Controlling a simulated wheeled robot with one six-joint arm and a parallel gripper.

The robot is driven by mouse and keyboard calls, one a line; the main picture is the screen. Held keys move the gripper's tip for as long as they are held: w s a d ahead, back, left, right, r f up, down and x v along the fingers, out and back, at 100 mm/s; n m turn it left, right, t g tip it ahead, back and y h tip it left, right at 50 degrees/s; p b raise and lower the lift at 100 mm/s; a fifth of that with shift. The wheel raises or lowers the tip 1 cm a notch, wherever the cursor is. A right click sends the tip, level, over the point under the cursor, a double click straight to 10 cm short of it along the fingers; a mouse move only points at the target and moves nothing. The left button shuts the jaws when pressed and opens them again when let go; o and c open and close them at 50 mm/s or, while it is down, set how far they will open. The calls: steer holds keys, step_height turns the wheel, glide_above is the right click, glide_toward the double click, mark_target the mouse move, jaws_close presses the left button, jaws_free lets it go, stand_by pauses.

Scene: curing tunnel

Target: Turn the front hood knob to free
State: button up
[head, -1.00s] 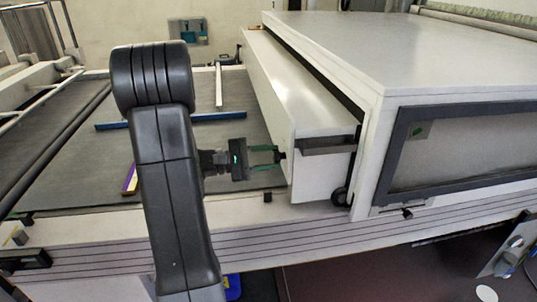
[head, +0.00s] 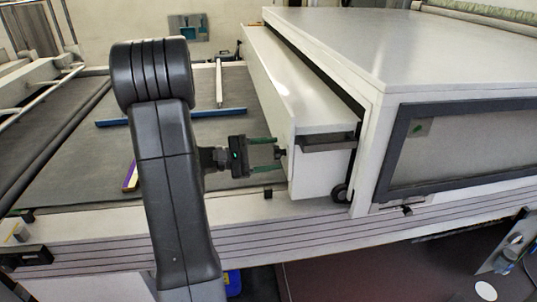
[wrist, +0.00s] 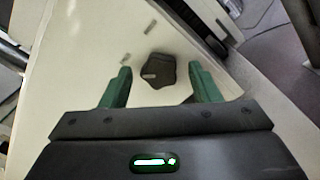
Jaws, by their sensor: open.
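The front hood knob (wrist: 158,71) is a dark, lobed knob on the white face of the hood (wrist: 100,50). It has a light mark on its left side, and two small grey marks sit on the panel above and left of it. My gripper (wrist: 160,85) is open, with its green fingers on either side of the knob and visible gaps to it. In the head view my gripper (head: 278,153) points right at the white hood (head: 300,85), its fingertips close to the small dark knob (head: 281,152). Whether the fingertips reach past the knob's face I cannot tell.
A dark handle bar (head: 328,142) and a black round part (head: 340,193) are on the hood's near end. The large white tunnel housing (head: 400,45) stands right. A blue bar (head: 170,117) and a purple-edged strip (head: 131,177) lie on the dark belt (head: 90,150).

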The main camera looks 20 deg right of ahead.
steer(key=b+v, duration=0.2)
steer(key=v, duration=1.1)
steer(key=shift+a, duration=0.4)
steer(key=p+x, duration=0.2)
steer(key=x, duration=1.2)
steer(key=shift+w+a, duration=0.1)
